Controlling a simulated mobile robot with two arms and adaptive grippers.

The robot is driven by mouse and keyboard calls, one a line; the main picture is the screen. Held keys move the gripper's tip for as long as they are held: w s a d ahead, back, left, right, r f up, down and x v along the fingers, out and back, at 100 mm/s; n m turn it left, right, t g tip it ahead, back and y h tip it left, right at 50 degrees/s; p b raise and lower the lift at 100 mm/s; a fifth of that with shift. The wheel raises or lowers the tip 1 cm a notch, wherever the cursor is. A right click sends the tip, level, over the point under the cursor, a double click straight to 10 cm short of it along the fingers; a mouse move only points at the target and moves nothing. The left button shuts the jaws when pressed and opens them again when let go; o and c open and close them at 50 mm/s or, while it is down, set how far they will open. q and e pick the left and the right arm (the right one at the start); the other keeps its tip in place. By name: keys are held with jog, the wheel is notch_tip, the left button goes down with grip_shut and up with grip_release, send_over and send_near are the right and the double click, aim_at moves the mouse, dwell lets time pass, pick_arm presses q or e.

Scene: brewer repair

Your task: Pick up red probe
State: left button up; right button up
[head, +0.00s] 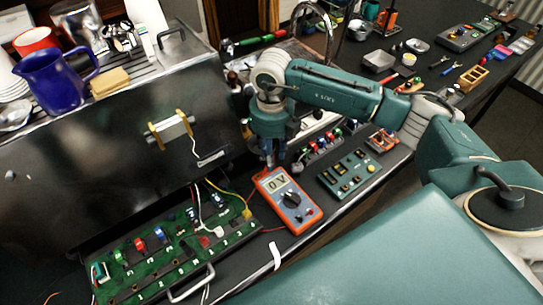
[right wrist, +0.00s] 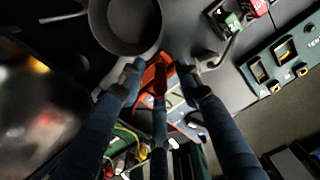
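An orange multimeter (head: 287,200) with a dark dial and a display reading about 0 V lies on the dark counter. My right gripper (head: 270,163) points down at its upper end. In the right wrist view the fingers of my right gripper (right wrist: 160,70) are spread, with the multimeter's orange casing (right wrist: 148,76) below and between them. A narrow red piece (right wrist: 160,82) shows between the fingertips; I cannot tell whether it is the red probe or part of the meter. No grasp is visible. My left gripper is not in view.
A green circuit board (head: 175,245) with coloured parts and wires lies left of the meter. A teal panel (head: 349,174) lies to its right. The brewer's metal housing (head: 90,160) rises behind the board. A dark round cup-like thing (right wrist: 125,22) is near the fingertips.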

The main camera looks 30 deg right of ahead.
jog(key=shift+s+f, duration=0.1)
jog(key=shift+f, duration=0.8)
jog(key=shift+c, duration=0.6)
grip_shut()
jog(key=shift+r, duration=0.1)
